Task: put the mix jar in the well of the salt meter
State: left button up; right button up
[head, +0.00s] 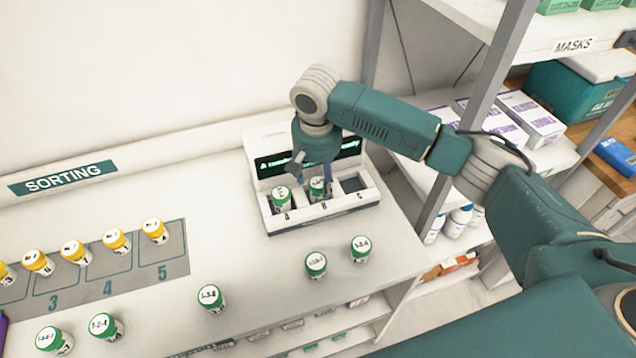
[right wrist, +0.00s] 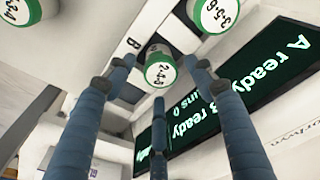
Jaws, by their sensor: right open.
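The salt meter (head: 330,209) is a white box with a dark display and a row of wells. Green-lidded jars stand in its left well (head: 281,203) and its middle well (head: 318,191); the right well (head: 354,184) is empty. My right gripper (head: 317,172) points down over the middle well. In the right wrist view, its open fingers (right wrist: 158,80) are spread around the lid of a jar (right wrist: 160,74) beside the letter B; contact cannot be told. I cannot tell which green-lidded jar is the mix jar. My left gripper is not in view.
Green-lidded jars stand in front of the meter (head: 316,265), (head: 360,249) and farther left (head: 210,298). Yellow-lidded jars (head: 115,241) stand on the numbered sorting mat (head: 175,265). A shelf post (head: 480,110) rises right of the meter.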

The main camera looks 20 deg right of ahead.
aim_at(317, 188)
notch_tip(317, 188, up, 9)
jog(key=s+b, duration=0.1)
jog(key=shift+a, duration=0.3)
jog(key=shift+s+r, duration=0.1)
jog(key=shift+r, duration=0.1)
